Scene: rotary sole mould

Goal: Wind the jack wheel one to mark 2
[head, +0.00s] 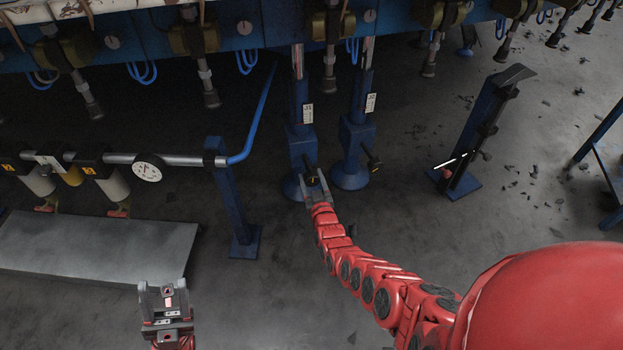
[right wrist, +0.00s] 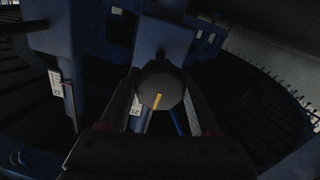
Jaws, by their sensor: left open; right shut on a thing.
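Two blue jacks stand side by side under the machine, a left jack (head: 302,140) and a right jack (head: 355,135). In the right wrist view the wheel (right wrist: 160,85) is a round dark knob with a yellow mark between my fingers, the mark near upright. The right jack's dark wheel (head: 373,163) is free. My left gripper (head: 165,292) is open and empty at the lower left, away from the jacks.
A blue machine edge (head: 240,38) with hanging dark fittings spans the top. A pipe with a round gauge (head: 148,168) and a blue post (head: 232,205) stand left of the jacks. A grey plate (head: 95,247) lies lower left. A blue stand (head: 480,135) is at right.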

